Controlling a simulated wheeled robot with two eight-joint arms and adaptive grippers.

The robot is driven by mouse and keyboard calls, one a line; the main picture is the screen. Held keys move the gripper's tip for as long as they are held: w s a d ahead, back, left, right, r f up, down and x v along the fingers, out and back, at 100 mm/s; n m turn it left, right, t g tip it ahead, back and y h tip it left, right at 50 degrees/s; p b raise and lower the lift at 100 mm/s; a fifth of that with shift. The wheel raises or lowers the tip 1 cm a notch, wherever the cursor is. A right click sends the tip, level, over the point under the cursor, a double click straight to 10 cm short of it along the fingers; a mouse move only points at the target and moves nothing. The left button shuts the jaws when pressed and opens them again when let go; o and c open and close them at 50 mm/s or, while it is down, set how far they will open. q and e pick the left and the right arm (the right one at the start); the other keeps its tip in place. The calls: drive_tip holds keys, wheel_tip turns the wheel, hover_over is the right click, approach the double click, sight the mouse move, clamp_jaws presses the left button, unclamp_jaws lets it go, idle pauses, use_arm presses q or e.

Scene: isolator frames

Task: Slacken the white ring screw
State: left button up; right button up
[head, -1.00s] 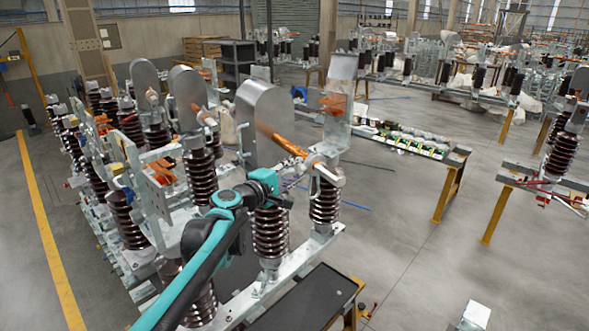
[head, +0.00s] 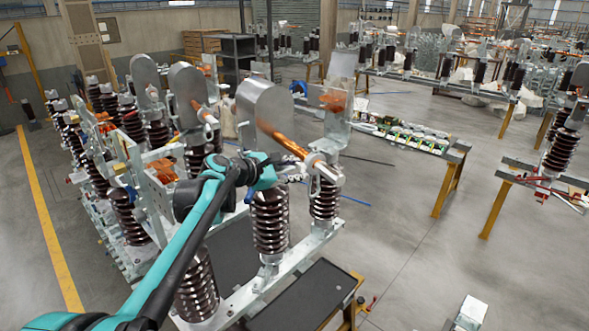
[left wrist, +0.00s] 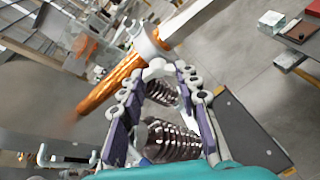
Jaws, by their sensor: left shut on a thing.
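The white ring screw (left wrist: 157,72) sits at the grey-white clamp by the end of an orange copper bar (left wrist: 110,88) in the left wrist view. My left gripper (left wrist: 160,66) has its two purple-and-grey fingers on either side of the ring and is shut on it. In the head view my left gripper (head: 296,177) reaches in from the left to the clamp (head: 326,175) above the front brown insulators. The ring is too small to make out clearly there. My right gripper is not in view.
Ribbed brown insulators (head: 271,222) stand on a pale metal frame below my left arm. A rounded metal plate (head: 262,105) rises behind the gripper. A dark-topped bench (head: 305,300) stands in front.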

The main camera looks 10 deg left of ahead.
use_arm(q)
drive_tip(key=shift+n+g, duration=0.3)
drive_tip(key=shift+n, duration=0.1)
idle(0.3)
drive_tip(key=o, duration=1.1)
drive_tip(key=shift+o, duration=0.2)
drive_tip(key=v, duration=1.2)
drive_tip(key=shift+f, duration=0.2)
